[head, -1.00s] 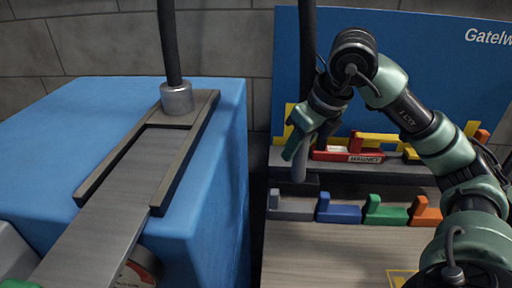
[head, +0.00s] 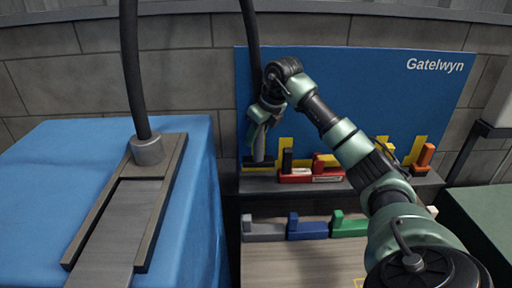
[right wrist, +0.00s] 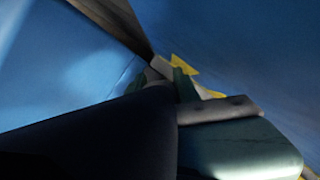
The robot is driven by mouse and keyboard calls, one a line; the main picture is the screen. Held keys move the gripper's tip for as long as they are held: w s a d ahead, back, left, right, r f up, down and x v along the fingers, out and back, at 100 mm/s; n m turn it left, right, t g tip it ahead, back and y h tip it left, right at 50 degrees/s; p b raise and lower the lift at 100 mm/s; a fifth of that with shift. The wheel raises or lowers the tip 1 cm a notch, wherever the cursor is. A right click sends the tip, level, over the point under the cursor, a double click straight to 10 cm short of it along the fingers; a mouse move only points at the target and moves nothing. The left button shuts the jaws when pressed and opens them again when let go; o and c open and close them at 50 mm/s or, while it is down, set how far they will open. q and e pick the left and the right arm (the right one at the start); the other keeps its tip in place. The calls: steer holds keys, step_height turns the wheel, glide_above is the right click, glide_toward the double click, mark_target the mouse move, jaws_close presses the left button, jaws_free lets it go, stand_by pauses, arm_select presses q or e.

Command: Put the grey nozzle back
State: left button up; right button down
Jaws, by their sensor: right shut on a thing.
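My right gripper (head: 262,132), with green fingers, is shut on the grey nozzle (head: 259,150), a slim grey tube at the end of a hanging black hose (head: 250,35). The nozzle points down in front of the blue panel, just above the left end of the dark upper shelf. I cannot tell whether its tip touches the dark block (head: 257,163) there. The right wrist view is dark and close; it shows a pale grey piece (right wrist: 162,67) by the green fingers. My left gripper is not in view.
Red (head: 295,176), yellow and orange (head: 425,157) pieces stand on the upper shelf. Grey (head: 264,229), blue (head: 307,229) and green (head: 347,226) L-shaped blocks sit in a row below. At left, a second hose ends in a metal collar (head: 148,150) on a framed slot.

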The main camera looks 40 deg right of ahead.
mark_target(256, 154)
steer(key=f, duration=0.2)
steer(key=f+p, duration=0.1)
steer(key=shift+s+f, duration=0.2)
steer(key=shift+f, duration=0.15)
step_height(256, 154, down, 2)
steer(key=shift+w+p, duration=0.1)
steer(key=shift+p, duration=0.75)
steer(key=shift+w+f, duration=0.15)
steer(key=shift+f, duration=0.25)
steer(key=shift+f, duration=0.1)
steer(key=c, duration=1.3)
jaws_free()
